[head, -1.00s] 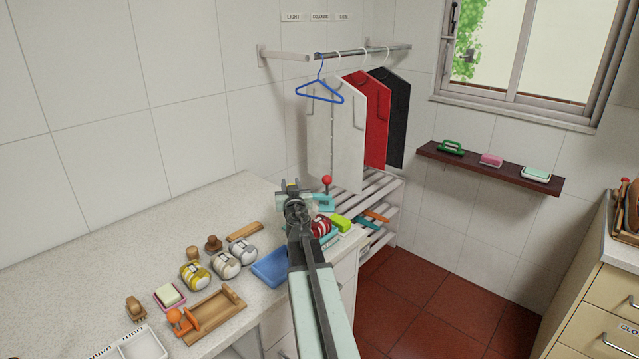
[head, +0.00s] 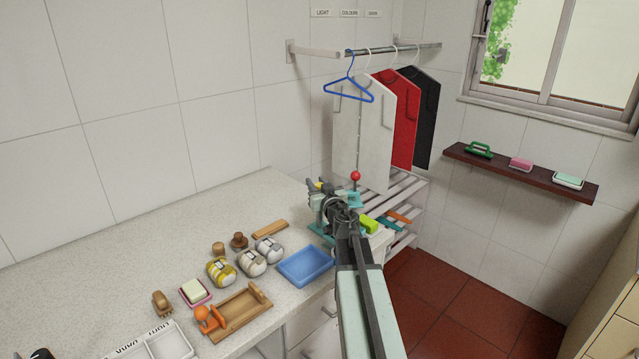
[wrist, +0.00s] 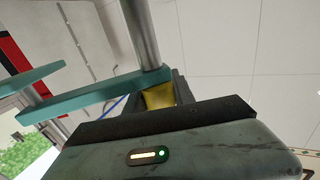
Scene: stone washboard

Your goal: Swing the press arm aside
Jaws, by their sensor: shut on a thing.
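The press is partly hidden behind my arm on the far right end of the counter. A red ball knob (head: 355,176) stands on it, and teal parts (head: 320,228) show left of my wrist. In the wrist view, a teal bar (wrist: 95,94) meets a grey metal post (wrist: 142,35). My gripper (head: 317,187) is at the back of the press, left of the red knob. It is shut on a yellow piece (wrist: 158,95), which looks like the press arm's grip. Most of the press's lower part is hidden.
Garments (head: 362,130) hang from a rail behind the press. A slatted rack (head: 400,200) stands to the right. The counter's back left is clear.

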